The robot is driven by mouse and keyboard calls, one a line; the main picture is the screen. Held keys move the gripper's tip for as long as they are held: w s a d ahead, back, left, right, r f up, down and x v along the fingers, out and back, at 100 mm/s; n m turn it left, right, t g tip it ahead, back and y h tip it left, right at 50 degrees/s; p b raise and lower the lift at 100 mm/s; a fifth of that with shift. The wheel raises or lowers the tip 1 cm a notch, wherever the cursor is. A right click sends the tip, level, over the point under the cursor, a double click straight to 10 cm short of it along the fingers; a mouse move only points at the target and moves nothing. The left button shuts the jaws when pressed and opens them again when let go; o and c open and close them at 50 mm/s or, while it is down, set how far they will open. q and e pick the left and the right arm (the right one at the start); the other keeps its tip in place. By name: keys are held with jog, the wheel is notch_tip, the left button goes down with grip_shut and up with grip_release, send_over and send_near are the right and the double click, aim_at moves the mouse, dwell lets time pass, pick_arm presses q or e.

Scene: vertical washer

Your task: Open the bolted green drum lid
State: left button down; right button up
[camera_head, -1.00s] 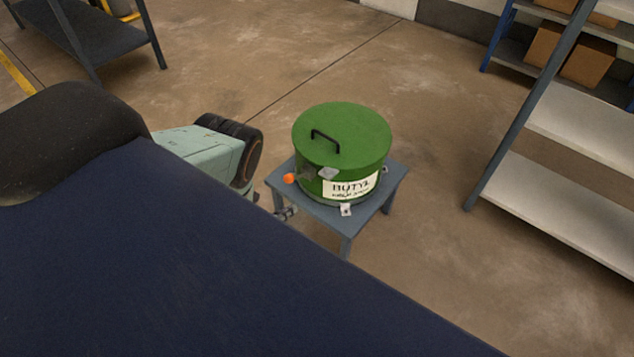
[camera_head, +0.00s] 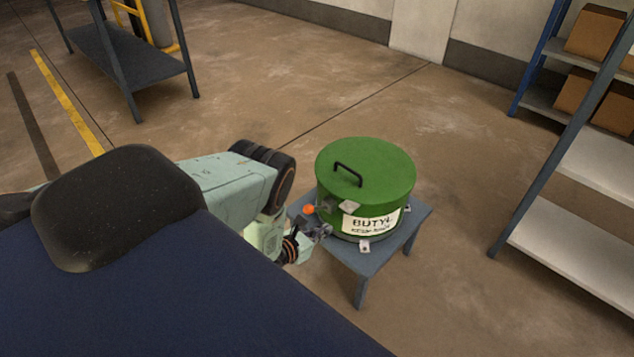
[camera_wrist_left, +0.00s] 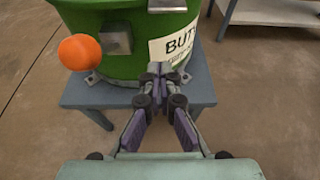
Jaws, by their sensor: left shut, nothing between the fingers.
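The green drum (camera_head: 338,206) stands upright on a small blue-grey table (camera_head: 372,258), with a "BUTYL" label on its side. Its green lid (camera_head: 378,163) is on and has a black handle (camera_head: 348,173). An orange ball-shaped knob (camera_head: 309,210) and grey metal fittings sit at the drum's left side; the knob also shows in the left wrist view (camera_wrist_left: 80,52). My left gripper (camera_head: 325,231) is just in front of the drum, below the knob. In the left wrist view its fingers (camera_wrist_left: 160,75) are shut and empty, before the drum's lower side. Whether they touch it cannot be told. My right gripper is not in view.
A white-shelved rack (camera_head: 570,250) stands at the right, with cardboard boxes (camera_head: 596,30) on a blue rack behind. A dark table (camera_head: 130,65) is at the back left. The floor around the drum table is clear.

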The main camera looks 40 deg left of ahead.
pick_arm(q)
jog(key=shift+w+d+r+b, duration=0.15)
jog(key=shift+w+r, duration=0.25)
jog(key=shift+w, duration=0.4)
jog(key=shift+w+r+b, duration=0.2)
jog(key=shift+w+r, duration=0.2)
jog(key=shift+w, duration=0.45)
jog(key=shift+w+d+r+b, duration=0.15)
jog(key=shift+w+r, duration=0.25)
jog(key=shift+w, duration=0.4)
jog(key=shift+r, duration=0.1)
jog(key=shift+a+r, duration=0.1)
jog(key=shift+a, duration=0.05)
